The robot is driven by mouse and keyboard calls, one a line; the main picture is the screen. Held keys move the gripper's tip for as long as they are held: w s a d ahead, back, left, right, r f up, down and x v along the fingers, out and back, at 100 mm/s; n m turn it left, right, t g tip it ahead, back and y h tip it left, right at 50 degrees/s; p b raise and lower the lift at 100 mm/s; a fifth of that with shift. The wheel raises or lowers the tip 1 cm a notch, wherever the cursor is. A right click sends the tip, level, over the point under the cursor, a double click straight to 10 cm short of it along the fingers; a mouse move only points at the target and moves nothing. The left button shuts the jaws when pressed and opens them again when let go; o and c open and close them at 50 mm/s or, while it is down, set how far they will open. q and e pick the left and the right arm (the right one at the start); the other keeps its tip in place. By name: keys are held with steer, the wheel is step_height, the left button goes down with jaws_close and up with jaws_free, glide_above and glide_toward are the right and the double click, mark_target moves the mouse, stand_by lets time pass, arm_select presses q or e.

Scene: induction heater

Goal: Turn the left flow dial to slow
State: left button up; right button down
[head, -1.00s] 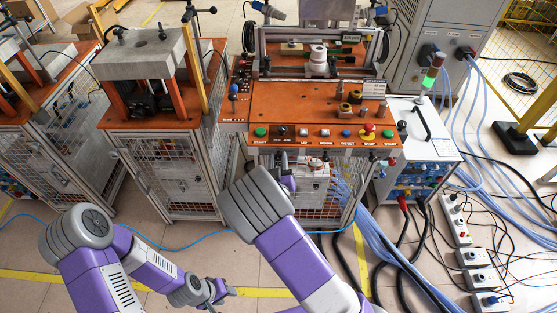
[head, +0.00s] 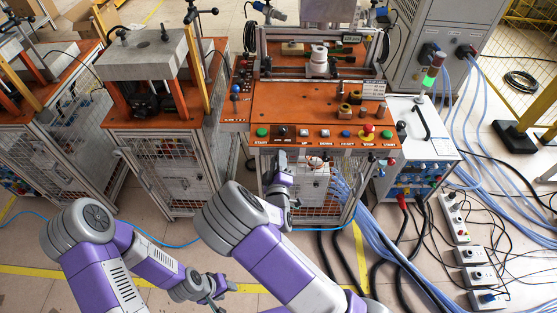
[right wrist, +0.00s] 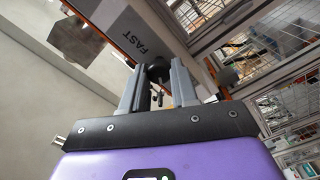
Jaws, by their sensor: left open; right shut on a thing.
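In the right wrist view, a round black dial (right wrist: 157,71) sits between the fingertips of my right gripper (right wrist: 158,78), which is shut on it. A grey plate with the printed word FAST (right wrist: 140,38) lies just beyond it. No SLOW label is readable, and the dial's pointer cannot be made out. In the head view my right gripper (head: 281,160) is at the front of the orange-topped machine (head: 300,108), below its button row; the dial is not discernible there. My left gripper (head: 218,287) is open and empty, low over the floor, away from the machine.
A row of buttons with a red emergency stop (head: 369,128) runs along the machine's front edge. A mesh cage (head: 330,212) is beneath it. A press cabinet (head: 165,190) stands to the left. Blue hoses and black cables (head: 385,250) run down at the right.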

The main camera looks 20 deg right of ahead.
steer(key=shift+f+n, duration=0.15)
steer(key=shift+n, duration=0.15)
steer(key=c, duration=0.9)
jaws_free()
steer(key=shift+s, duration=0.15)
steer(key=v, duration=0.7)
steer(key=shift+s+p, duration=0.2)
steer(key=shift+p, duration=0.25)
steer(key=shift+a, duration=0.1)
